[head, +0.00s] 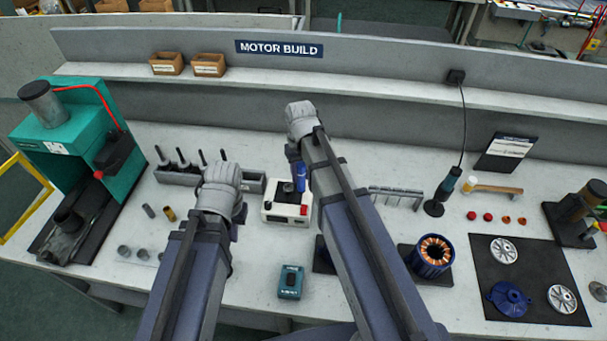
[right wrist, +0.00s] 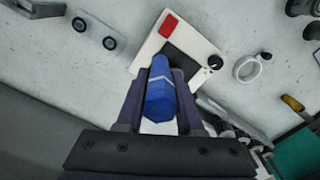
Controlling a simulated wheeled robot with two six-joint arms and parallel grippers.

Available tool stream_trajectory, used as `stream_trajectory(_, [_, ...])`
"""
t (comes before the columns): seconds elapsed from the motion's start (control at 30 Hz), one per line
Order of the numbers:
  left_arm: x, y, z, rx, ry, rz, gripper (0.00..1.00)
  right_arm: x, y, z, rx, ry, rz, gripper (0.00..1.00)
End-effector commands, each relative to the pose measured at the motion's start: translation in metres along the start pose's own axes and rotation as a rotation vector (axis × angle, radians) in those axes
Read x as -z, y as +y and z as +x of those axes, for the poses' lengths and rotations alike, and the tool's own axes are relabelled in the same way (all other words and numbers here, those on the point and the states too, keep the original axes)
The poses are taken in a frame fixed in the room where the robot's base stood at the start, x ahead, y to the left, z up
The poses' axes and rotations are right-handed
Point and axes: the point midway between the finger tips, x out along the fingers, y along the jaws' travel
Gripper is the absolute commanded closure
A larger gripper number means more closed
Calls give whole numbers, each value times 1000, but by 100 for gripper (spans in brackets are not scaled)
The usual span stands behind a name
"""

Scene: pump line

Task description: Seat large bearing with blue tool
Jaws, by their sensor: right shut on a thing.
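My right gripper (head: 294,168) is shut on a blue tool (head: 301,177), which also shows between its fingers (right wrist: 171,88) in the right wrist view (right wrist: 160,95). The tool is above or at a white unit (head: 286,213) with a dark top and a red part. I cannot tell whether they touch. The white unit also shows beyond the tool in the right wrist view (right wrist: 150,50). My left gripper (head: 236,231) is mostly hidden behind its wrist, left of the white unit. I cannot clearly make out the large bearing. A pale ring (right wrist: 238,70) lies beside the unit in the right wrist view.
A green press (head: 75,145) stands at the left, with small sleeves (head: 169,214) near it. A teal box (head: 290,282) lies in front. A copper-wound stator (head: 432,256) and a dark mat (head: 515,255) with parts are at the right.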

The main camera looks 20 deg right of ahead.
Motion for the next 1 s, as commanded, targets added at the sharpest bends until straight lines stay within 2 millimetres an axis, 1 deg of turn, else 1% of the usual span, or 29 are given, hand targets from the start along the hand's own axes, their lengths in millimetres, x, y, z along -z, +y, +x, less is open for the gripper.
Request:
stream_trajectory(0.1, [0,-1,-10,0,0,0,100,5,-4,-10,0,0,-20,100])
stream_trajectory(0.27, [-1,-2,-21,0,0,0,100,12,-10,-21,0,0,-53,100])
stream_trajectory(0.47, [-2,-4,-41,0,0,0,100,23,-21,-41,0,0,-108,100])
stream_trajectory(0.6, [-3,-5,-51,0,0,1,100,29,-28,-51,0,0,-144,100])
stream_trajectory(0.77, [-3,-5,-55,0,0,1,100,32,-32,-55,0,0,-164,100])
stream_trajectory(1.0, [-3,-5,-52,0,0,1,100,32,-32,-53,0,0,-168,100])
